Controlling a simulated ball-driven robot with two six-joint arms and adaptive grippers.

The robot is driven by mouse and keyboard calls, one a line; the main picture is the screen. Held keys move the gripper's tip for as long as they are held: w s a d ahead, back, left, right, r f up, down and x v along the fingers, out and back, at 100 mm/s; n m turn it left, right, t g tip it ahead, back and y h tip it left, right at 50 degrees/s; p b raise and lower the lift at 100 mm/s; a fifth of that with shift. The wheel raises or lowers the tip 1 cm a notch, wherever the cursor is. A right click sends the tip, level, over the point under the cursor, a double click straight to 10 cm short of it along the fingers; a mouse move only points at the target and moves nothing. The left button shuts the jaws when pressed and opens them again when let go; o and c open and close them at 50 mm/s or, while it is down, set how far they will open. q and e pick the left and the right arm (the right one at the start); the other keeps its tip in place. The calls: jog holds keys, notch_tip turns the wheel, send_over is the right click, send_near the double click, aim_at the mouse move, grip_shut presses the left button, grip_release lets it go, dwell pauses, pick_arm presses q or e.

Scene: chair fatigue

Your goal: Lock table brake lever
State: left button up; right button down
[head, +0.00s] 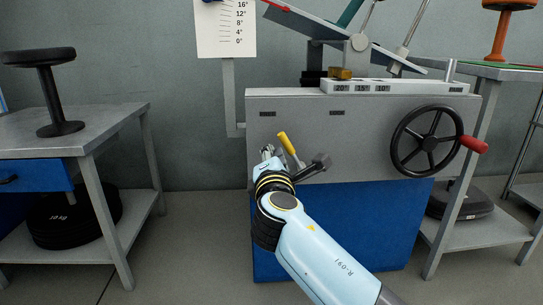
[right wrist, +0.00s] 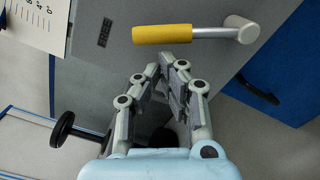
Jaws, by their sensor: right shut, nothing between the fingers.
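The table brake lever has a yellow handle (head: 287,143) and sits on the grey front panel of the test table (head: 330,120). In the right wrist view its yellow grip (right wrist: 162,34) joins a silver rod that runs right to a round pivot (right wrist: 240,28). My right gripper (head: 268,153) is at the left of the lever in the head view. In the right wrist view the right gripper (right wrist: 160,68) is shut and empty, with its fingertips just below the yellow grip. Whether they touch it I cannot tell. My left gripper is in neither view.
A black handwheel (head: 428,141) with a red knob is on the panel's right. A white angle scale (head: 225,28) stands at the upper left. A side table (head: 75,130) with a black stool-shaped part stands at left. The floor between is clear.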

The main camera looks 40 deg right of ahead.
jog(key=shift+s+d+r+m, duration=0.1)
jog(key=shift+r+m, duration=0.05)
jog(key=shift+m, duration=0.15)
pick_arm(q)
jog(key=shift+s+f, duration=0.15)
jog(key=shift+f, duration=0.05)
pick_arm(e)
jog(key=shift+d+r, duration=0.1)
